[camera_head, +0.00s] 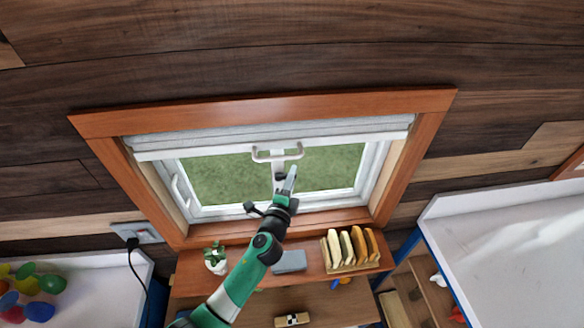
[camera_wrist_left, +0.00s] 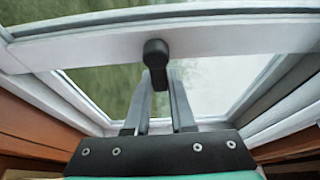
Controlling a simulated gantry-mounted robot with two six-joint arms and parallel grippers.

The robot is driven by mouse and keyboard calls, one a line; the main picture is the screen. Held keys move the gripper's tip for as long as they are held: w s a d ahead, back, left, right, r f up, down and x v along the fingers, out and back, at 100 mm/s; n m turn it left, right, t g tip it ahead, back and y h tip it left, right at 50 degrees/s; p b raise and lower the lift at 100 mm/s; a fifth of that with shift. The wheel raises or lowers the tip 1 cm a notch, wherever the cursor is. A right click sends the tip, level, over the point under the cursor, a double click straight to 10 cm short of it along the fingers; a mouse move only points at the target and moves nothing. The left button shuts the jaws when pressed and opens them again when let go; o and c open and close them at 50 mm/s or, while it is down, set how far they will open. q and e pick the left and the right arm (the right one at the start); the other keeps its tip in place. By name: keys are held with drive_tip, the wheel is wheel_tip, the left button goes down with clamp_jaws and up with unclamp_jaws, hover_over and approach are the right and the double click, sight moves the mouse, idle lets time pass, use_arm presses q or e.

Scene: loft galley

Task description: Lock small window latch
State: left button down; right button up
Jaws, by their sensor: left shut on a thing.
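The small window (camera_head: 232,176) has a white frame set in a brown wooden surround, with grass behind the glass. Its black latch (camera_wrist_left: 156,58) is on the white bar in the left wrist view; a small dark part of it (camera_head: 280,177) shows in the head view. My left gripper (camera_wrist_left: 160,88) reaches up to the latch and is shut on its handle between the fingertips. In the head view the left gripper (camera_head: 291,176) is in front of the window's middle bar. My right gripper is not in view.
A pale pull handle (camera_head: 277,153) is on the blind above the gripper. Below the window, a shelf holds a potted plant (camera_head: 215,258), a grey block (camera_head: 289,261) and a rack of boards (camera_head: 350,249). A white counter (camera_head: 510,245) is at right.

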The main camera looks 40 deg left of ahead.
use_arm(q)
drive_tip(key=shift+f, duration=0.1)
drive_tip(key=c, duration=0.8)
unclamp_jaws()
drive_tip(key=shift+o, duration=0.2)
drive_tip(key=p+v, duration=0.1)
drive_tip(key=v, duration=1)
drive_tip(key=shift+s+d, duration=0.2)
drive_tip(key=shift+s, duration=0.1)
